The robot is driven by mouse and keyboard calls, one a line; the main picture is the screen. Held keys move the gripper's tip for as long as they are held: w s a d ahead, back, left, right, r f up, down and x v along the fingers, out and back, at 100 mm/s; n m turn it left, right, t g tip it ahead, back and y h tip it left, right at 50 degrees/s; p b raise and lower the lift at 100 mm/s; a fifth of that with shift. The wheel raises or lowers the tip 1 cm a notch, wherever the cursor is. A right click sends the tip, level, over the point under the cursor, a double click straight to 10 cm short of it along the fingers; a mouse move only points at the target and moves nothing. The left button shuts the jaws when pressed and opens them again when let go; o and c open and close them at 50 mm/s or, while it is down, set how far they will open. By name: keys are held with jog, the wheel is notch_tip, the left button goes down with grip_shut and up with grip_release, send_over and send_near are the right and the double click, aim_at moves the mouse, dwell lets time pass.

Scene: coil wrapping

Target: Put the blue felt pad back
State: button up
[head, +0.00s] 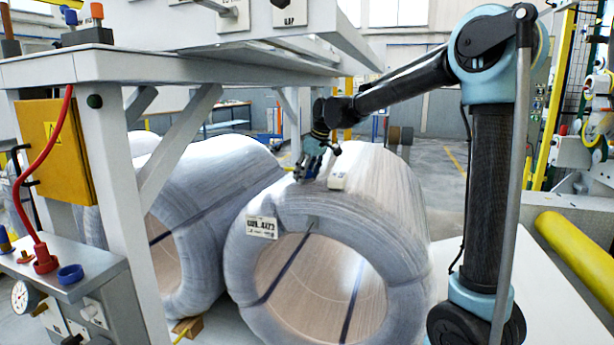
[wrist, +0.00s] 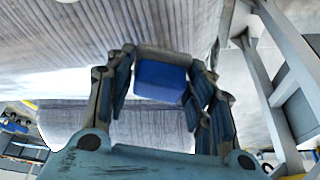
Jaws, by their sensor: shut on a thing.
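The blue felt pad (wrist: 160,80) sits between my gripper's fingers in the wrist view, a blue block with a greyish edge band. My gripper (wrist: 158,85) is shut on it. In the head view my gripper (head: 308,172) is at the upper left of the nearer wrapped coil (head: 400,205), close to its top surface. I cannot tell whether the pad touches the coil. In the head view the fingers mostly hide the pad.
A second wrapped coil (head: 205,165) lies to the left. A small white box (head: 345,174) is on the nearer coil, right beside my gripper. A white steel frame (head: 108,165) with a yellow box (head: 57,150) stands at left. A yellow roller (head: 575,252) lies at right.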

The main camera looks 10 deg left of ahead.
jog(key=o, duration=1.1)
jog(key=shift+o, duration=0.2)
jog(key=v, duration=1.2)
